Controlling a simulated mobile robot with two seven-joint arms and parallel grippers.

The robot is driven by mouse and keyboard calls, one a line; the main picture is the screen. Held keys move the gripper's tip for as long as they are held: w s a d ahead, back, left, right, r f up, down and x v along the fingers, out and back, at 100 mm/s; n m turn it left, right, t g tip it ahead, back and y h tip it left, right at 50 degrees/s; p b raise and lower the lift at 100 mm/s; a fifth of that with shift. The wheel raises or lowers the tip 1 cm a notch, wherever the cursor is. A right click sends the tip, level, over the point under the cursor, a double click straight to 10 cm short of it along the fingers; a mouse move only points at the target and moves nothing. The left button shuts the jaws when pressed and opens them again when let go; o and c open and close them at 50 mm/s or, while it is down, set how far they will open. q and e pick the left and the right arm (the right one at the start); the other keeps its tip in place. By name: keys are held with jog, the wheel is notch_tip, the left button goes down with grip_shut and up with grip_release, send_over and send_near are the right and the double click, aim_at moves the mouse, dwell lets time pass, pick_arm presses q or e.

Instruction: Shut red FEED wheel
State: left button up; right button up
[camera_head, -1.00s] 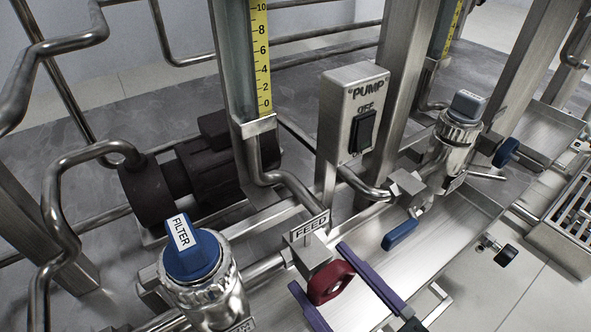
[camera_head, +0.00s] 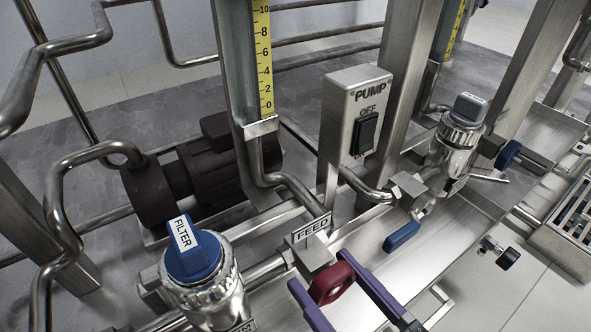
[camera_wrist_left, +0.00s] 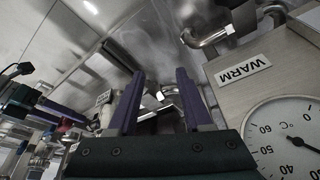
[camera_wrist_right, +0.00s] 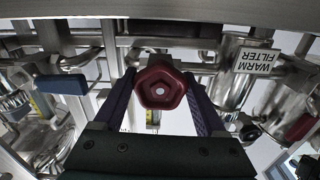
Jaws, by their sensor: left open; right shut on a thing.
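The red FEED wheel (camera_head: 345,270) sits on its valve block under the FEED label (camera_head: 311,228) in the head view. My right gripper (camera_head: 317,268) has its purple fingers on both sides of the wheel and is shut on it.
A blue FILTER cap (camera_head: 191,252) stands left of the wheel. A blue lever (camera_head: 401,237) is close to the right, above the steel tray. The PUMP switch box (camera_head: 354,122) rises behind. In the left wrist view, a WARM-labelled box with a dial (camera_wrist_left: 292,140) is close by.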

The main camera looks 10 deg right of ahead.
jog(key=shift+f, duration=0.1)
jog(key=o, duration=1.3)
jog(key=shift+s, duration=0.1)
jog(key=shift+s+d, duration=0.1)
jog(key=shift+s, duration=0.2)
jog(key=p+v, duration=0.1)
jog(key=v, duration=0.8)
jog(key=shift+p, duration=0.4)
